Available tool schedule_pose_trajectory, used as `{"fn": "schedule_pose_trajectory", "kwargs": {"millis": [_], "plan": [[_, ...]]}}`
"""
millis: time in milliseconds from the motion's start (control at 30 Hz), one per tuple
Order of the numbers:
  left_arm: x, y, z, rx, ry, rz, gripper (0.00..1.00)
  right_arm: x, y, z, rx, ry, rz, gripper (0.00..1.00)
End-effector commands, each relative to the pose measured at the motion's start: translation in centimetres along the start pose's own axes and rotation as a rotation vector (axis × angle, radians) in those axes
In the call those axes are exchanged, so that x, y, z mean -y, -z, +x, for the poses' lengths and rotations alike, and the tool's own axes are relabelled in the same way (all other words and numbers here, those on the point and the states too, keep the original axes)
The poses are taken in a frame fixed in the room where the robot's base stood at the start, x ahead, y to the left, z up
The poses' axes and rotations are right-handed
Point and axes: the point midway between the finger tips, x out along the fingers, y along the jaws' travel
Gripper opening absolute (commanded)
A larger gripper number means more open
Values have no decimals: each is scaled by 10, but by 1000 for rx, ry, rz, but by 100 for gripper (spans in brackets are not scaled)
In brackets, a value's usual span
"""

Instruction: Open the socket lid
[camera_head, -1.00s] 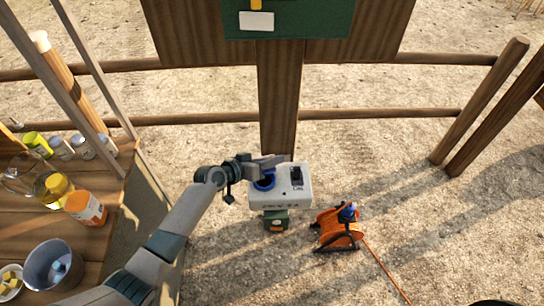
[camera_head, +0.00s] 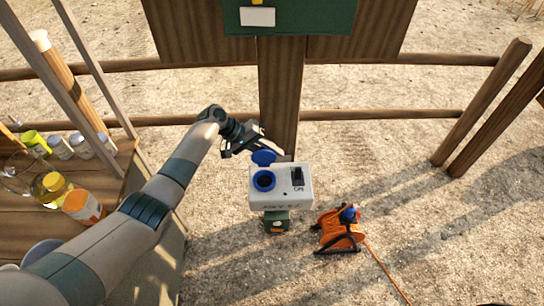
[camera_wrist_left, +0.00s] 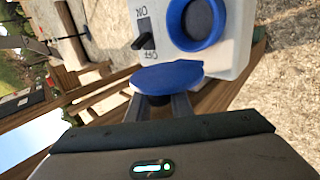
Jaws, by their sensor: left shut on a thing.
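The white socket box (camera_head: 297,196) is mounted on the wooden post, with a switch on its right side. Its blue socket (camera_head: 264,181) is uncovered, and its round dark opening shows; it also shows in the left wrist view (camera_wrist_left: 197,22). The blue lid (camera_head: 264,157) stands raised at the top edge of the box, behind the socket. In the left wrist view the lid (camera_wrist_left: 168,75) lies at the tips of my left gripper's fingers. My left gripper (camera_head: 259,146) is shut on the lid, above and behind the box. My right gripper is not in view.
An orange cable reel (camera_head: 340,229) stands on the ground right of the box. A wooden counter (camera_head: 75,232) with jars and bottles is at the left. Rail fencing (camera_head: 385,114) runs behind. A green board (camera_head: 315,17) hangs above.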

Motion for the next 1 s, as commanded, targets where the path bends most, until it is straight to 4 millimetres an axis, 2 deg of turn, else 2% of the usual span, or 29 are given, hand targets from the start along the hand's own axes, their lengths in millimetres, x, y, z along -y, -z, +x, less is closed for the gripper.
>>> {"fn": "schedule_pose_trajectory", "kwargs": {"millis": [200, 633, 667, 700, 733, 1000], "plan": [[2, 3, 2, 43, 0, -43, 0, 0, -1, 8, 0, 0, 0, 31], [2, 3, 2, 50, 0, -51, 0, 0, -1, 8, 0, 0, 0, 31], [2, 3, 2, 50, 0, -51, 24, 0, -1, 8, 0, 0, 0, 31], [2, 2, 2, 50, 0, -51, 34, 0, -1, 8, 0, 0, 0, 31], [2, 2, 2, 50, 0, -51, 36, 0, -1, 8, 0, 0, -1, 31], [2, 2, 2, 50, 0, -51, 36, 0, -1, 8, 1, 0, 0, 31]]}}
